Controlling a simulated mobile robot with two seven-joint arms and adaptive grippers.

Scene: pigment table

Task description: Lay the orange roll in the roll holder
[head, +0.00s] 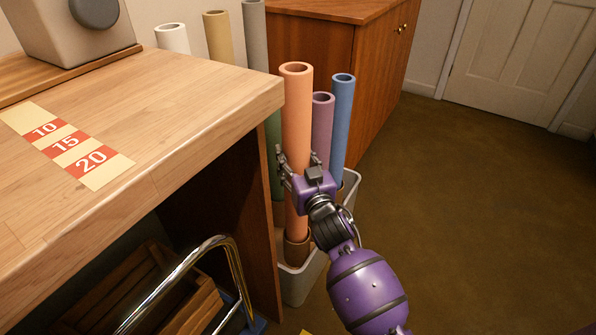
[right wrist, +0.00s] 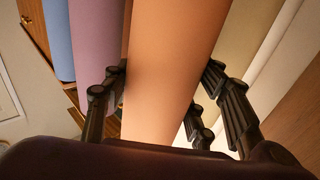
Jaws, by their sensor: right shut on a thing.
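The orange roll (head: 297,120) is a long hollow tube that stands nearly upright at the table's right corner, among other rolls. My right gripper (head: 298,172) is shut on it around the middle of its length. In the right wrist view the orange roll (right wrist: 172,70) passes between the dark fingers. Its lower end is near a short brown ring (head: 297,250) at a light grey bin (head: 297,288); I cannot tell whether it is inside. No separate roll holder can be made out. My left gripper is not in view.
Purple (head: 321,125) and blue (head: 342,120) rolls stand close on the right, a green one (head: 273,150) on the left. The wooden table (head: 150,110) is close on the left. A chrome tube (head: 185,268) and wooden crate (head: 140,295) are below. The floor (head: 460,210) at right is free.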

